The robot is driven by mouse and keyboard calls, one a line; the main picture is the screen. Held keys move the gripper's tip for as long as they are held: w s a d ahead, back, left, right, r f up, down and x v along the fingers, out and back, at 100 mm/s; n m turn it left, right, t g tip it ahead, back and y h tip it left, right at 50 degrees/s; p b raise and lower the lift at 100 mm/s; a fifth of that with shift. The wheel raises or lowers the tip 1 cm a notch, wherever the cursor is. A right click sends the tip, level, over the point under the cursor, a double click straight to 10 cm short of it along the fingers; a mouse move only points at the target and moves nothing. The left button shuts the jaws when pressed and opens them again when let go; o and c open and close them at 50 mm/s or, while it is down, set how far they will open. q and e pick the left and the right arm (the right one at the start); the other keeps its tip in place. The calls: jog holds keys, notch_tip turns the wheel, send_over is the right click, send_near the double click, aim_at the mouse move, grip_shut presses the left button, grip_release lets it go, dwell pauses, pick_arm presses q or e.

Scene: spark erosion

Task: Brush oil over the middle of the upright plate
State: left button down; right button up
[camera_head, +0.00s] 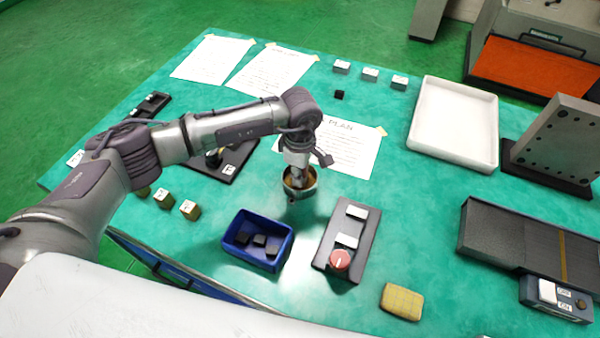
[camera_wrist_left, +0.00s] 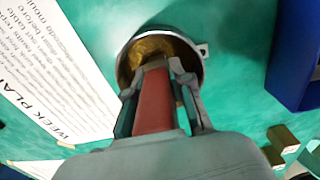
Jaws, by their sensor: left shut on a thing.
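My left gripper (camera_head: 297,172) is over a small metal cup (camera_head: 300,192). In the left wrist view, the left gripper (camera_wrist_left: 160,92) is shut on the red handle of the brush (camera_wrist_left: 153,103), which points down into the cup (camera_wrist_left: 197,52). Yellow-brown oil shows inside the cup. The bristles are hidden in the cup or behind the handle. The grey upright plate (camera_head: 562,137), with several dark holes, stands on a dark base at the right of the table, well apart from the gripper. My right gripper is not in view.
A blue bin (camera_head: 238,265) with black blocks and a dark panel with a red knob (camera_head: 340,262) are near the cup. A white tray (camera_head: 452,125) lies left of the plate. A dark grey slab (camera_head: 500,235) and yellow sponge (camera_head: 402,302) lie front right.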

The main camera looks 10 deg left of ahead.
pick_arm(q)
jog(key=shift+s, duration=0.1)
dwell(0.3)
jog(key=shift+r+p, duration=0.55)
jog(key=shift+r, duration=0.35)
jog(key=shift+r+p, duration=1.1)
jog(key=shift+r, duration=1.45)
